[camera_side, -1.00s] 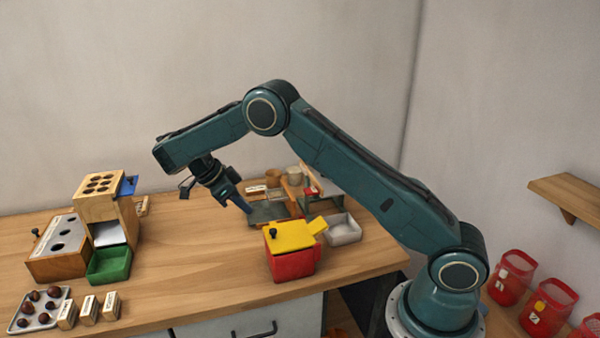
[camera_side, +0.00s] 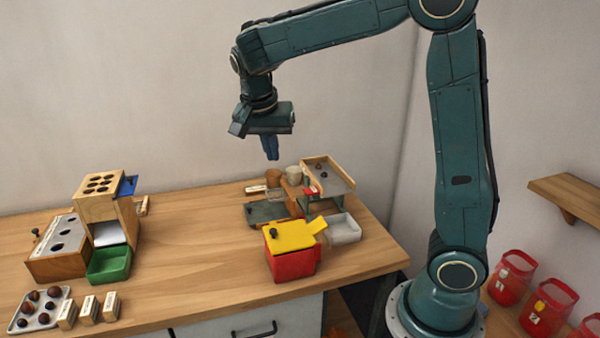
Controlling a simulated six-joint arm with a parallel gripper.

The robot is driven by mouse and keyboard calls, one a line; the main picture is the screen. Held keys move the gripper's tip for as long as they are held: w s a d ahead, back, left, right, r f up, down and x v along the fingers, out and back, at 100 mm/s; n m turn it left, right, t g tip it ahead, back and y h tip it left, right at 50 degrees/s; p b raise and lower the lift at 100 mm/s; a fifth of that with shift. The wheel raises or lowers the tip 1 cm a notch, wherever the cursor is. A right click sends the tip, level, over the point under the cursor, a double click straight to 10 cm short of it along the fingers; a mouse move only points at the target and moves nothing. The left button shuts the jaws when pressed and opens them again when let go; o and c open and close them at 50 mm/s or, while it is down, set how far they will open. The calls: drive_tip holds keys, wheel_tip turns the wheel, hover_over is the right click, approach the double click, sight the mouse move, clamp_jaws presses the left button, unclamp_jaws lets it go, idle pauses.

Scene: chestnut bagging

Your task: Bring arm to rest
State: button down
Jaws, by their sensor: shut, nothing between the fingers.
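My gripper (camera_side: 271,152) hangs in the air above the back of the table, fingers pointing down. Its fingers are together with nothing between them. It is clear of everything on the table. My arm stands upright from its base at the right, with its forearm reaching left.
Below my gripper are a dark green tray (camera_side: 263,214), a wooden sorting ramp (camera_side: 329,172), a grey bin (camera_side: 343,229) and a red box with a yellow lid (camera_side: 291,236). At left are a wooden dispenser (camera_side: 97,207), a green bin (camera_side: 109,265) and a chestnut tray (camera_side: 59,307).

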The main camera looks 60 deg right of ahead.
drive_tip(key=s+a+n+t+y, duration=0.1)
drive_tip(key=s+a+n+t, duration=0.1)
drive_tip(key=s+a+n, duration=0.2)
drive_tip(key=s+a+r+n+t+y, duration=0.1)
drive_tip(key=s+a+n+t+y, duration=0.1)
drive_tip(key=s+n, duration=0.8)
drive_tip(key=s+a+t, duration=0.1)
drive_tip(key=s+a, duration=0.1)
drive_tip(key=s, duration=0.4)
drive_tip(key=shift+s+y, duration=0.3)
